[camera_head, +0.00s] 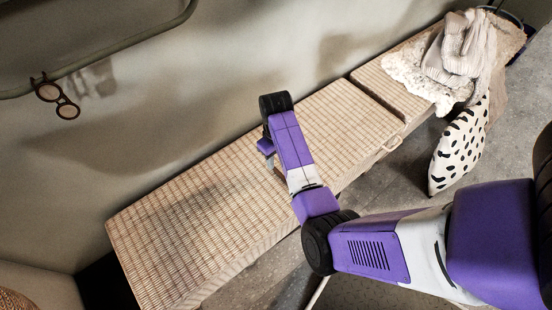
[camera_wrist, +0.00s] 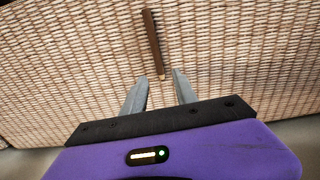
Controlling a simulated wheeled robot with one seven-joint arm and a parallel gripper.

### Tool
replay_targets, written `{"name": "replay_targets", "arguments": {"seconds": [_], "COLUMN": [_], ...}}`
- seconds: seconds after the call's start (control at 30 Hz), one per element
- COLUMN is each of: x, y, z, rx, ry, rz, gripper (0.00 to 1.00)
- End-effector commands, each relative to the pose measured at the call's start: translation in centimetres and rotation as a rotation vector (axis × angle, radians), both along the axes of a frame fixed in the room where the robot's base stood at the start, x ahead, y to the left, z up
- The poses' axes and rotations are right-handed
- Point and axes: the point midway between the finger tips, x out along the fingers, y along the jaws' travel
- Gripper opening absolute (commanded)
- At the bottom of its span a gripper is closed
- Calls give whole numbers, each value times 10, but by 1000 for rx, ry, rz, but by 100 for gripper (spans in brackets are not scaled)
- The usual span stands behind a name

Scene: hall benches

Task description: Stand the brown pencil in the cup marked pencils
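The brown pencil (camera_wrist: 153,42) lies on the woven top of the bench (camera_wrist: 70,60) in the wrist view, pointing away from my gripper. Its near end sits just beyond the gap between my fingertips. My gripper (camera_wrist: 155,78) is open, its two grey fingers apart with nothing between them. A cup marked pencils is not visible in either view.
Glasses (camera_head: 57,98) hang on a wall rail (camera_head: 120,45). The bench's left part is clear.

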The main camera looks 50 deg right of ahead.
Motion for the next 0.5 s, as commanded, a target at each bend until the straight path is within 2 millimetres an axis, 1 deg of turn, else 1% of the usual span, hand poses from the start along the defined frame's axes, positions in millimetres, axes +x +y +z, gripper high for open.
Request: {"name": "replay_targets", "arguments": {"seconds": [0.03, 0.23, 0.5], "x": [0, 0, 0], "y": [0, 0, 0], "z": [-9, -22, -45], "rx": [0, 0, -1], "ry": [0, 1, 1], "rz": [1, 1, 1], "gripper": [35, 35, 35]}}
